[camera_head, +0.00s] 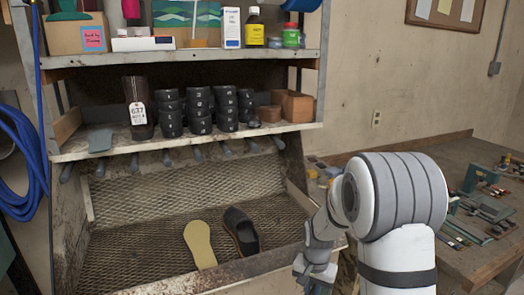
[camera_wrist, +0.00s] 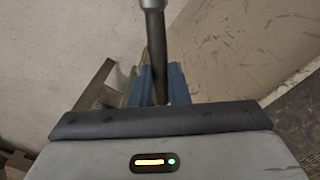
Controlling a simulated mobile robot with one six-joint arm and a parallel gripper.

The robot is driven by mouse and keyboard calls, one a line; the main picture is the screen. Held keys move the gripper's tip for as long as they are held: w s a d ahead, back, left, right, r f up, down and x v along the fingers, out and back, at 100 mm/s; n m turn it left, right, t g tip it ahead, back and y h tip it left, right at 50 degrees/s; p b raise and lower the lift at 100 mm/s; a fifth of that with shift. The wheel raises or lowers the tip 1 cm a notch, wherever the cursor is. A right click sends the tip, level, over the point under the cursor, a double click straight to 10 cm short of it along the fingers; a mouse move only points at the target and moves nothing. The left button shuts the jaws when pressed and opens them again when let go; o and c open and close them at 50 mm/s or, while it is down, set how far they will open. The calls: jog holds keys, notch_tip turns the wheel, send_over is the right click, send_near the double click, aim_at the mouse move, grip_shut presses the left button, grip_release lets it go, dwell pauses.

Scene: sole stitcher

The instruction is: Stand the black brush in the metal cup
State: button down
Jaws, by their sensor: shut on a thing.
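In the wrist view, my gripper (camera_wrist: 160,80) has its blue fingers closed around a dark rod-like handle (camera_wrist: 156,50), which I take to be the black brush. The handle runs up to a grey end at the top edge of the view. Its other end is hidden behind the gripper body. In the head view, my arm comes down at the lower right, and its fingers and the brush cannot be made out there. I cannot make out the metal cup in either view.
A workbench (camera_head: 470,250) with scattered tools stands at the right, behind my arm.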

notch_tip(320, 180, down, 8)
jog(key=n, duration=0.5)
jog(key=shift+s+d, duration=0.25)
jog(key=shift+d, duration=0.1)
